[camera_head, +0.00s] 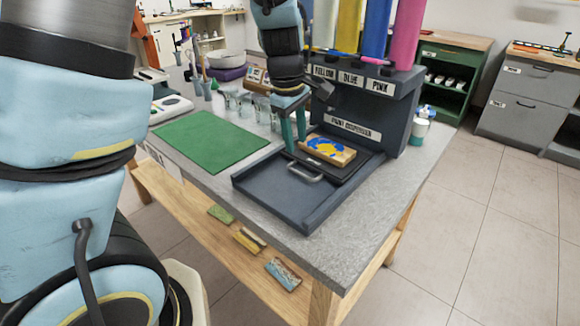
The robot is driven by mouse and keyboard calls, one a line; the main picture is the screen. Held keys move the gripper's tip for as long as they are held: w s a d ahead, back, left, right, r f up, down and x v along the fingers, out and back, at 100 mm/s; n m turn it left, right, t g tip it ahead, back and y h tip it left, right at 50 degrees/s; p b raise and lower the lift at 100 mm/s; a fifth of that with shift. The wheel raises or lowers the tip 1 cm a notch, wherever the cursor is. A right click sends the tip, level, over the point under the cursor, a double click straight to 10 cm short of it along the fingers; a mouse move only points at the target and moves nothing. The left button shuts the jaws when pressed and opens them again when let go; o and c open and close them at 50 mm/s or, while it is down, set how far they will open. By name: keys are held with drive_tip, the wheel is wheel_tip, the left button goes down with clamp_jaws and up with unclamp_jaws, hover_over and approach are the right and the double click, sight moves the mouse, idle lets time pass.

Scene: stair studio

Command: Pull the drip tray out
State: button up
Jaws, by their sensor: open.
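The drip tray (347,169) is a dark flat tray at the foot of the paint dispenser (405,112), with a grey bar handle (305,171) on its front edge. A wooden block with blue and yellow paint (328,150) lies on the tray. In front of the handle is a dark, low-rimmed base (268,192), bare in its front part. My gripper (295,142) points down with its teal fingers apart and empty. It is just behind and above the handle in the picture, to the left of the painted block. Whether the fingertips touch anything is unclear.
A green mat (211,141) lies left of the base on the grey tabletop (345,252). Several glasses (247,103) stand behind the mat. A teal-and-white jar (419,130) stands right of the dispenser. The tabletop's front corner is clear.

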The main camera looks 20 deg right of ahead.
sight(300, 173)
drive_tip(key=f, duration=0.3)
drive_tip(key=d+f, duration=0.1)
drive_tip(key=f, duration=0.5)
drive_tip(key=shift+w+d+f, duration=0.15)
drive_tip(key=shift+w+d, duration=0.1)
drive_tip(key=shift+w, duration=0.15)
clamp_jaws()
idle(0.9)
